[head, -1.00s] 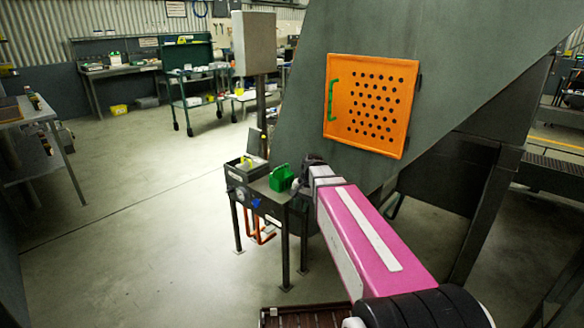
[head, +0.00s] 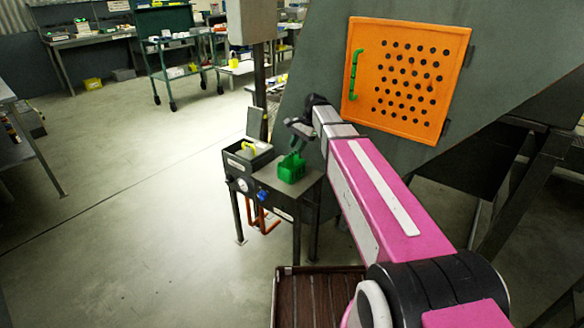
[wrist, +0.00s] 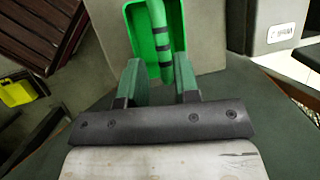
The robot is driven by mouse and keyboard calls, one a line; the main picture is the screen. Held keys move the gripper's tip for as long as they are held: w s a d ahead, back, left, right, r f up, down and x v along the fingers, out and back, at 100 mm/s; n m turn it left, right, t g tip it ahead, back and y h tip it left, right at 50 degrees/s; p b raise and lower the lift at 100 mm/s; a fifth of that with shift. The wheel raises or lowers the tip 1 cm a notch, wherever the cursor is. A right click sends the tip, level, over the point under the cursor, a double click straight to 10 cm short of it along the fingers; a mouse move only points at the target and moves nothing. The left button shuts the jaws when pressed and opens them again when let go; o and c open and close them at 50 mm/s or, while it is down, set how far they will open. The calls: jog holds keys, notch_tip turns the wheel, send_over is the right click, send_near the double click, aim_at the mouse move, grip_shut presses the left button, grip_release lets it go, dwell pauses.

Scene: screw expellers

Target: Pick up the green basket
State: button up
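The green basket (head: 291,169) stands on the small dark machine table below the grey hopper. In the wrist view the open basket (wrist: 181,32) is at the top centre, with its dark-banded handle (wrist: 160,38) running toward the gap between my fingers. My gripper (head: 297,146) is just above the basket in the head view. In the wrist view my gripper (wrist: 158,80) is open, with one green finger on each side of the handle's line. I see no finger touching the handle. Part of the basket is hidden by the fingers.
A grey hopper with an orange perforated panel (head: 407,77) rises close on the right. A brown slatted tray (head: 315,295) lies in front. The floor on the left is clear.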

jog(key=shift+x, duration=3.25)
jog(key=shift+a, duration=0.15)
grip_shut()
